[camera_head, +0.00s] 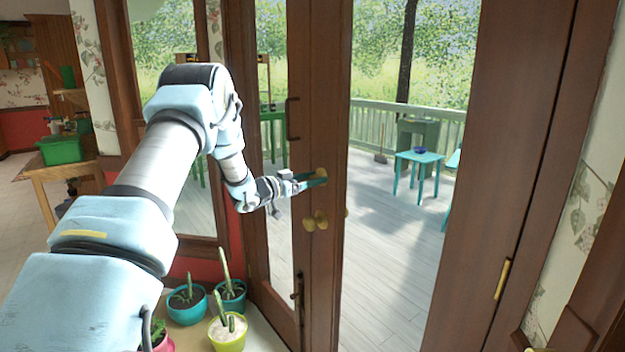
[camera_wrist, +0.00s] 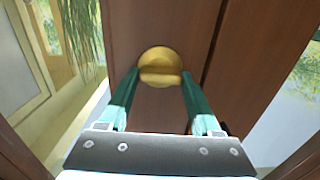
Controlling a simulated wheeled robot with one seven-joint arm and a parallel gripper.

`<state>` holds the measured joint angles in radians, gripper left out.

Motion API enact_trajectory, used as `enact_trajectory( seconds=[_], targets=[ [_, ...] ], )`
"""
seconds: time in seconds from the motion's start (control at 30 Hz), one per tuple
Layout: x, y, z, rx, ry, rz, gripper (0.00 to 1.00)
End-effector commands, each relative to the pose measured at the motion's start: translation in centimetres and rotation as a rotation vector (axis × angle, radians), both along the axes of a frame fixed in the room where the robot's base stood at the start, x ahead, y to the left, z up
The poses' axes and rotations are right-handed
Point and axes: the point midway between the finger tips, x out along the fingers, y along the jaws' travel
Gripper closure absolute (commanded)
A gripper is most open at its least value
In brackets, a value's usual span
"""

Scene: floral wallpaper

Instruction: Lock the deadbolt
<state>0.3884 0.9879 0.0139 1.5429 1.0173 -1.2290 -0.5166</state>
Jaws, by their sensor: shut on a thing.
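The deadbolt (camera_wrist: 160,55) is a round brass plate with a brass thumb-turn bar (camera_wrist: 161,76) lying about level across the wrist view. It sits on the brown wooden door (camera_head: 323,120), above a brass knob (camera_head: 316,221). My gripper (camera_wrist: 159,78) has its teal fingers on the two sides of the thumb-turn and is shut on it. In the head view my gripper (camera_head: 317,178) reaches the door from the left, and its fingertips partly cover the deadbolt (camera_head: 322,173). The bolt itself is hidden.
Potted cacti (camera_head: 228,328) stand low at the left of the door. A dark handle (camera_head: 293,118) is on the wood left of the deadbolt. Through the glass are a deck, a railing and a teal table (camera_head: 420,158). A green bin (camera_head: 60,149) is far left.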

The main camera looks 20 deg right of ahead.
Motion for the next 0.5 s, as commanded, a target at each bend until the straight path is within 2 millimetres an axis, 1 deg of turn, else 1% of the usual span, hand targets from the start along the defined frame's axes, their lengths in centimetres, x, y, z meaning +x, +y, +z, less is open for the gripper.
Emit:
enact_trajectory(
  seconds=[0.03, 0.1, 0.13, 0.33, 0.5],
  targets=[
    [0.0, 0.01, -0.01, 0.0, 0.0, 0.0, 0.8],
    [-0.01, 0.02, -0.01, 0.0, 0.0, 0.0, 0.88],
    [-0.01, 0.02, -0.01, 0.0, 0.0, 0.0, 0.91],
    [-0.01, 0.02, -0.15, 0.003, -0.013, 0.0, 0.91],
    [-0.03, 0.03, -0.45, 0.019, -0.067, 0.0, 0.91]
  ],
)
